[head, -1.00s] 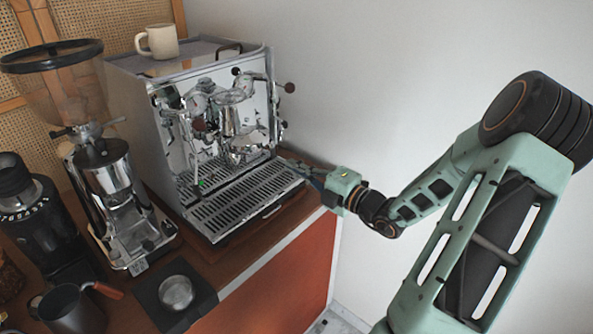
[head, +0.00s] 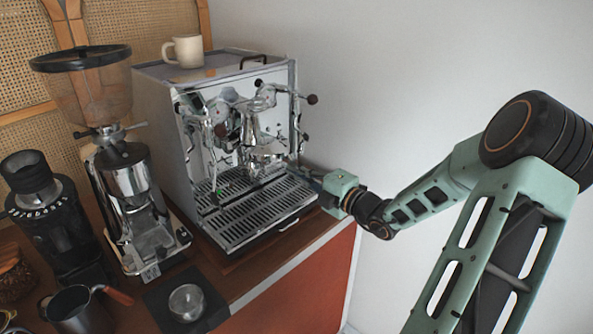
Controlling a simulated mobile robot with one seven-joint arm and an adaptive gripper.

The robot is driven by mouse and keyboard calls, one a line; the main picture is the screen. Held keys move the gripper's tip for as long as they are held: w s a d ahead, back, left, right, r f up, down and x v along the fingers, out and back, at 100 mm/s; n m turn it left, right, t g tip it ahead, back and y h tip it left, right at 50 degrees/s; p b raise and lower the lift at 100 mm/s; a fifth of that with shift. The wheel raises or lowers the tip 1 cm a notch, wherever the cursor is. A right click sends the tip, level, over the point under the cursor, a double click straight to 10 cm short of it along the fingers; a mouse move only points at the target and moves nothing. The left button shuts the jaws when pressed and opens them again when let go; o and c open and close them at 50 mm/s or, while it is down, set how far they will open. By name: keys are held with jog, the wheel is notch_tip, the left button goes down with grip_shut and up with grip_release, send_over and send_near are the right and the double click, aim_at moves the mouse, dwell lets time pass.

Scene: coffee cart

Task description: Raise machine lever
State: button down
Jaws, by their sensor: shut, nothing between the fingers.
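The chrome espresso machine (head: 160,125) stands on the wooden counter against the wall. Its shiny front carries a group head (head: 263,150), valves and a dark round knob (head: 312,99) on a stem at the upper right. I cannot clearly tell the lever from the other chrome parts. My gripper (head: 310,174) is low beside the machine's right front corner, near the right end of the drip tray (head: 240,222). It is shut and empty, with its fingers pointing left toward the machine. The fingertips are small and dark, and whether they touch the machine cannot be told.
A cream mug (head: 184,50) sits on the machine's top. A coffee grinder (head: 128,185) stands close to its left, with a second dark grinder (head: 55,215) and a pitcher (head: 75,310) further left.

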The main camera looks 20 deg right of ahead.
notch_tip(320, 180, up, 11)
jog(key=p, duration=1.2)
jog(key=a+f+p+v, duration=0.1)
jog(key=p+v, duration=0.2)
jog(key=v, duration=0.6)
jog(key=shift+s+f+p, duration=0.3)
jog(key=shift+s, duration=0.25)
jog(key=c, duration=2.7)
grip_release()
jog(key=shift+a, duration=0.1)
